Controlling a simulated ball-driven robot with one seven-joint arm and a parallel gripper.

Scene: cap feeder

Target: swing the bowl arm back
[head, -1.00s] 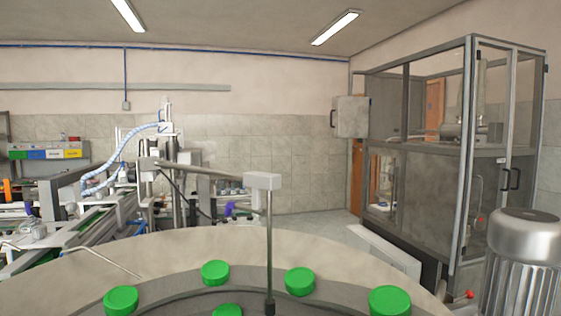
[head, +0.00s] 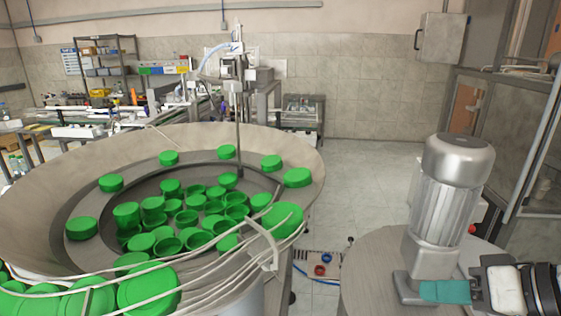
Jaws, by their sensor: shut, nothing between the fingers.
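The feeder bowl (head: 300,150) is a wide round dish with a stepped inner ledge, filled with green caps (head: 186,217). The bowl arm's thin upright rod (head: 239,130) comes down inside the far right part of the bowl. Its upper end and crossbar are hard to tell from the machinery behind. My gripper (head: 424,291) is at the lower right, with teal fingers shut and empty. It is in front of the foot of the silver motor, outside the bowl and well apart from the rod.
The ribbed silver motor (head: 455,185) stands on a round grey top (head: 375,262) right of the bowl. Pale bent rails (head: 262,240) cross the bowl's near side. A grey box (head: 440,38) hangs on the back wall. Open floor (head: 360,195) lies beyond, between bowl and glazed cabinet.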

